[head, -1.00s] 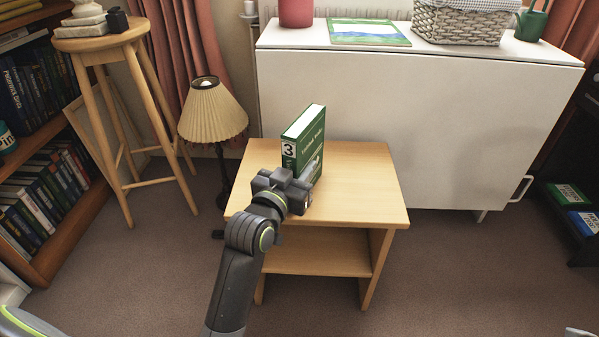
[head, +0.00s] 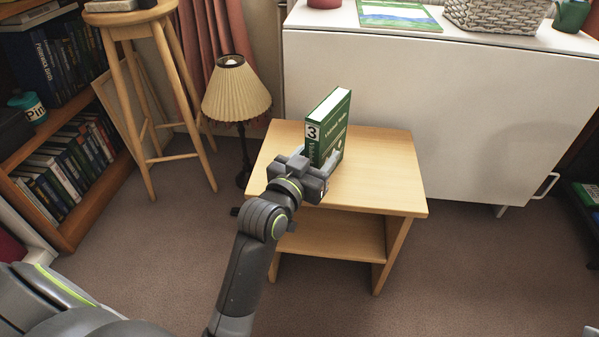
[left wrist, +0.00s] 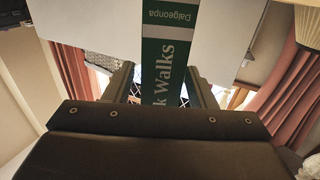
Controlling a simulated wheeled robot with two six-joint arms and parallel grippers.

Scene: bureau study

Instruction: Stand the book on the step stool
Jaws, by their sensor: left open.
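The green book (head: 333,138) with a white "3" label stands upright on a small wooden side table (head: 385,190). My left gripper (head: 318,166) is at the book's near spine edge, its jaws open. In the left wrist view the green spine (left wrist: 168,60) rises between the two fingers (left wrist: 160,92), one on each side; whether they touch it I cannot tell. A dark low piece (head: 583,212) at the right edge, with a green item on it, may be the step stool; it is mostly cut off. My right gripper is not in view.
A pleated lamp (head: 237,92) and a tall wooden stool (head: 150,85) stand left of the table. A white cabinet (head: 450,110) stands behind it. A bookcase (head: 70,200) is at far left. Carpet is clear in front and at right.

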